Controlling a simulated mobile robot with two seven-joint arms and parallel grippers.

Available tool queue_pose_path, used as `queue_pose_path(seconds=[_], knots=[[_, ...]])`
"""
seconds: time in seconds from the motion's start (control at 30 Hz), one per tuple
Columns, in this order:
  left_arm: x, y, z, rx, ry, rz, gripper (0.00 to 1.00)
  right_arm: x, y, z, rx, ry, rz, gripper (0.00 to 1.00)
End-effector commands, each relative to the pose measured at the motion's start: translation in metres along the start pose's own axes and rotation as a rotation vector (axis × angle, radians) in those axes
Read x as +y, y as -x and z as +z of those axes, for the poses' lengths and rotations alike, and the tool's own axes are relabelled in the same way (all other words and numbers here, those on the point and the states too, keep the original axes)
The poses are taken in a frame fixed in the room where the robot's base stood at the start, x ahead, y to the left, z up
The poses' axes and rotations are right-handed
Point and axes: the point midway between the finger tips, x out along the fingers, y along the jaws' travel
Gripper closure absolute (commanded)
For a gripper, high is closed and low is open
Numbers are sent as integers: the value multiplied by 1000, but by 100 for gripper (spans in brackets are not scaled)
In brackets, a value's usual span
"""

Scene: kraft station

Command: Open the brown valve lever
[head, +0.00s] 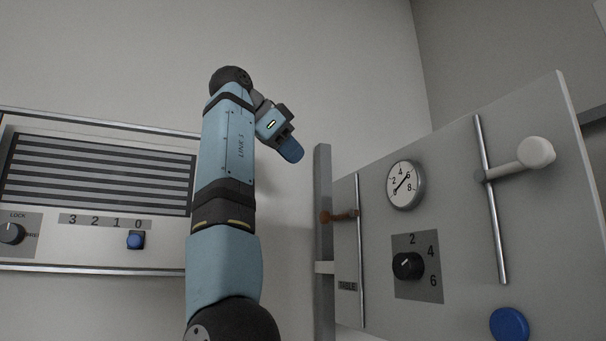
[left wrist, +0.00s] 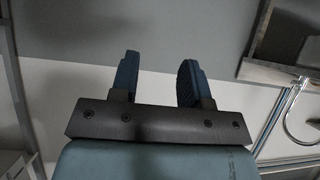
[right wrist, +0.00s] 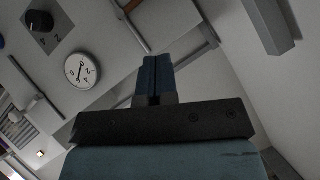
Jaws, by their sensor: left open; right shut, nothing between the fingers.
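The brown valve lever (head: 338,216) sticks out sideways from a thin vertical pipe on the left part of the angled grey panel (head: 458,225). My right gripper (head: 290,150) is above and left of the lever in the head view, apart from it. In the right wrist view its fingers (right wrist: 157,65) are shut together with nothing between them. A small brown piece at the top edge there may be the lever. My left gripper (left wrist: 158,66) shows only in the left wrist view, open and empty, away from the lever.
The panel also bears a round gauge (head: 405,185), a black knob (head: 408,265), a white-handled lever (head: 535,153) and a blue round knob (head: 509,324). A slatted unit (head: 98,175) is on the left wall. Bare wall lies behind my right gripper.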

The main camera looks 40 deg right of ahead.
Motion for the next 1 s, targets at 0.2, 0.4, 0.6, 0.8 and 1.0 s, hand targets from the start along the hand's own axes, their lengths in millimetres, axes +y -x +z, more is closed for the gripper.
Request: queue_pose_path(seconds=[0.2,0.4,0.6,0.8,1.0], knots=[[0,2,-3,0,-1,0,57,0,-43,0,-1,-1,4,100],[-1,6,-8,1,-2,-2,57,0,-85,0,-1,0,3,100],[-2,8,-13,-1,11,-7,57,0,-107,18,-1,2,1,100],[1,6,-10,-9,40,-13,57,0,-116,27,1,0,0,100],[0,4,-7,-14,40,-15,57,0,-117,28,0,-1,0,100]])
